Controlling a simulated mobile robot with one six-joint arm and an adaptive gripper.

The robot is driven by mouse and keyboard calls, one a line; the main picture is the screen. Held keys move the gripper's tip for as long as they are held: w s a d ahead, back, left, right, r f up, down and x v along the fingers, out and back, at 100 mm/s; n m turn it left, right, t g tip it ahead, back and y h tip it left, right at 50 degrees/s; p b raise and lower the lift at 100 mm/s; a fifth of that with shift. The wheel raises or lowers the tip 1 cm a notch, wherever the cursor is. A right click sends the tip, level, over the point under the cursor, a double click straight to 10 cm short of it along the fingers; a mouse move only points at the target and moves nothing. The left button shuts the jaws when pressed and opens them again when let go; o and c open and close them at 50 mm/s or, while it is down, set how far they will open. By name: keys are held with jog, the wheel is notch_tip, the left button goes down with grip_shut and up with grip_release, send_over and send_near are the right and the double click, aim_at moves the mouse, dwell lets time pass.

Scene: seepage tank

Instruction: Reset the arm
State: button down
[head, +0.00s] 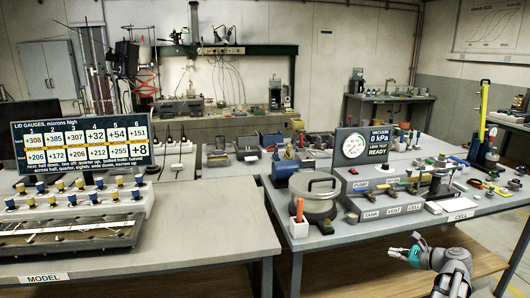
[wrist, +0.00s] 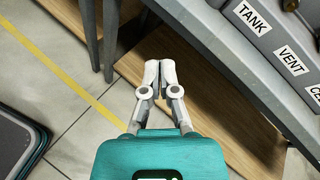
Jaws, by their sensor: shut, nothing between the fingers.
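My gripper (head: 406,253) is at the lower right of the head view, low in front of the right-hand table's front edge. In the wrist view my gripper (wrist: 152,75) has its two light fingers together, with nothing between them. It points down past the table edge, over a wooden board (wrist: 205,95) and tiled floor (wrist: 95,110). My gripper touches nothing that I can see.
The right-hand table (head: 365,238) bears a metal pot (head: 315,192), a vacuum gauge panel (head: 362,146) and several labelled valves. The left table (head: 215,235) bears a model tank (head: 75,233) and a lid gauge display (head: 82,145). Table legs (wrist: 100,35) stand close by.

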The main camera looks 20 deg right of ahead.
jog(key=w+a+f+n+g+y, duration=0.1)
jog(key=w+a+f+n+g, duration=0.25)
jog(key=a, duration=0.45)
jog(key=w+a+f+n+g, duration=0.2)
jog(key=w+a+n, duration=0.25)
jog(key=a, duration=0.45)
jog(key=w+a+f+n+g+y, duration=0.1)
jog(key=w+a+f+n+g, duration=0.2)
jog(key=a, duration=0.5)
jog(key=s+a+f+n+g+h, duration=0.1)
jog(key=s+a+n+g+h, duration=0.15)
jog(key=a+n, duration=0.8)
jog(key=s+a+f+n+g+h, duration=0.15)
jog(key=a+n+h, duration=0.35)
jog(key=a, duration=1)
notch_tip(320, 180, up, 13)
jog(key=n+y+p, duration=0.1)
jog(key=p, duration=1.3)
jog(key=shift+w+r, duration=0.2)
jog(key=shift+w, duration=0.05)
jog(key=shift+s+f+g+y, duration=0.1)
jog(key=shift+g+y, duration=0.15)
